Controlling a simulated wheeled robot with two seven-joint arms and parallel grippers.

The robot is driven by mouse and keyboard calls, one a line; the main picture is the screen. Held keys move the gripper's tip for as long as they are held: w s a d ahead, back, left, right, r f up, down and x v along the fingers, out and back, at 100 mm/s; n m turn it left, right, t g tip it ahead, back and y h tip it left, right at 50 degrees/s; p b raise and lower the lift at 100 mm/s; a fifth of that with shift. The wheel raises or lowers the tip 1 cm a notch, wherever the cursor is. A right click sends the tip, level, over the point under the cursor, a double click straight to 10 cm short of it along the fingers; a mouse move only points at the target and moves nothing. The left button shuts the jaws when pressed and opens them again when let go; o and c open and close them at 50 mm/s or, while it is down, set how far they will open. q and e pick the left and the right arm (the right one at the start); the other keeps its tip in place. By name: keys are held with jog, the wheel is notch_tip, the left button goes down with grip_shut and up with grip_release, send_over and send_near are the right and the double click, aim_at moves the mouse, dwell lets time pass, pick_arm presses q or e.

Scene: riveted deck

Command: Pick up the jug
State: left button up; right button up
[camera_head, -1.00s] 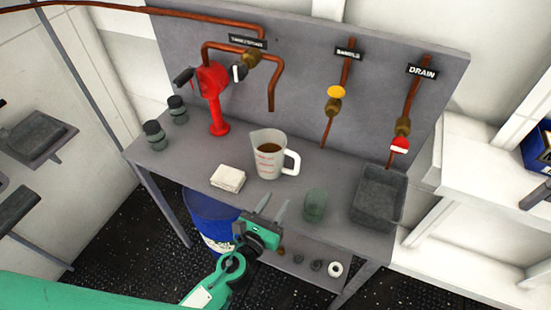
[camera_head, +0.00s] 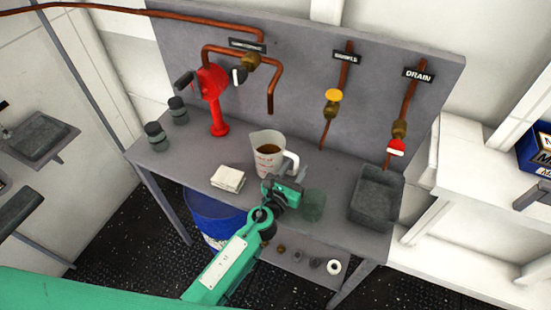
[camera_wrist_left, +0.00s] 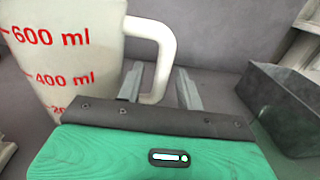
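The jug (camera_head: 267,158) is a translucent measuring cup with red marks, brown liquid inside and a white handle. It stands upright on the grey bench, handle to the right. My left gripper (camera_head: 291,172) is at the handle side, low over the bench. In the left wrist view, the jug (camera_wrist_left: 65,62) fills the left, with its 600 ml and 400 ml marks showing. The gripper's two fingers (camera_wrist_left: 159,82) are apart, one on each side of the lower handle. I see no clear grip on it. My right gripper is not in view.
A grey bin (camera_head: 376,197) is farther right. A white cloth stack (camera_head: 227,178) lies left of the jug. A red pump (camera_head: 217,110) and copper pipes stand behind.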

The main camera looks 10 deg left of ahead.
aim_at(297, 157)
pick_arm(q)
jog(key=shift+w+d, duration=0.15)
jog(key=shift+w, duration=0.25)
jog(key=shift+c, duration=0.3)
grip_shut()
jog(key=shift+r, duration=0.2)
notch_tip(297, 157, up, 6)
jog(key=p, duration=0.4)
jog(key=shift+f+p, duration=0.25)
jog(key=shift+p, duration=0.1)
jog(key=shift+r+p, duration=1.05)
jog(key=shift+r, duration=1.05)
